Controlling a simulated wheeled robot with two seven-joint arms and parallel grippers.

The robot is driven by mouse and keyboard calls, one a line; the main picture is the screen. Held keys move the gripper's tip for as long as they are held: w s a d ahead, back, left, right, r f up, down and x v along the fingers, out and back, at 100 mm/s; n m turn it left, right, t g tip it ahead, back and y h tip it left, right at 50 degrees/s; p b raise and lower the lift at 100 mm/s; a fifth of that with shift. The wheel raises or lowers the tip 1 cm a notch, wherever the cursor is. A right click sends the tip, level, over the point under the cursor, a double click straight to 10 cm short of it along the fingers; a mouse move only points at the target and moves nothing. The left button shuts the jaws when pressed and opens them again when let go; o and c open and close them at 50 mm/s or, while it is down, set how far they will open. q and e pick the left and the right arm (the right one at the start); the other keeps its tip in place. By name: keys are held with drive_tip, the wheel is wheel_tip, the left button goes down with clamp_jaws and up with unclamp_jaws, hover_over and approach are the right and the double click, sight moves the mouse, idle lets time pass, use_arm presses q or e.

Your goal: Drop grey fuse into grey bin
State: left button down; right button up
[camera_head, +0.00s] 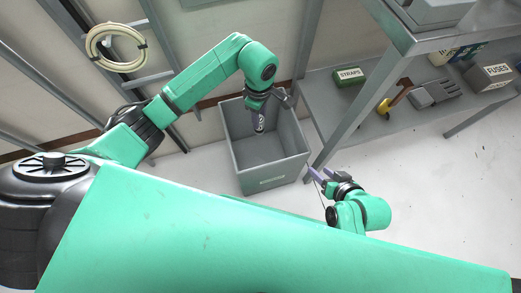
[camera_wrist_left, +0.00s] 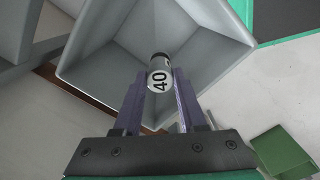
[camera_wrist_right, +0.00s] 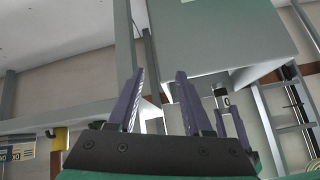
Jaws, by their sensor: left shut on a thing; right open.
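The grey fuse (camera_head: 259,122) is a small cylinder with a dark end. It carries a "40" label in the left wrist view (camera_wrist_left: 159,78). My left gripper (camera_head: 262,108) is shut on it, pointing down, and holds it over the open grey bin (camera_head: 262,180). The bin stands on the floor and its inside shows in the left wrist view (camera_wrist_left: 115,80). No other thing shows inside it. My right gripper (camera_head: 318,178) is open and empty, low beside the bin's right front corner. Its fingers show apart in the right wrist view (camera_wrist_right: 160,95).
A coiled cable (camera_head: 116,47) hangs at the upper left. The floor right of my right gripper is clear.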

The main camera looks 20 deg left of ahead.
use_arm(q)
wheel_tip(320, 180, down, 2)
drive_tip(key=shift+b, duration=0.55)
drive_tip(key=shift+f, duration=0.2)
drive_tip(key=shift+c, duration=2)
unclamp_jaws()
use_arm(e)
drive_tip(key=a+t, duration=0.1)
drive_tip(key=a+f+t+y, duration=0.1)
drive_tip(key=a, duration=0.1)
drive_tip(key=shift+w+a+f, duration=0.1)
drive_tip(key=shift+w+f, duration=0.05)
drive_tip(key=shift+w, duration=0.05)
use_arm(q)
wheel_tip(320, 180, up, 6)
drive_tip(key=shift+r+p, duration=0.15)
drive_tip(key=shift+p, duration=0.85)
wheel_tip(320, 180, up, 8)
drive_tip(key=p, duration=0.1)
drive_tip(key=shift+r+p, duration=0.15)
drive_tip(key=shift+p, duration=0.2)
use_arm(e)
drive_tip(key=s+d+r+g+h, duration=0.2)
drive_tip(key=d+r+g, duration=0.2)
drive_tip(key=d, duration=0.4)
drive_tip(key=shift+s+g+h, duration=0.25)
drive_tip(key=shift+g+h, duration=0.05)
drive_tip(key=shift+h, duration=0.1)
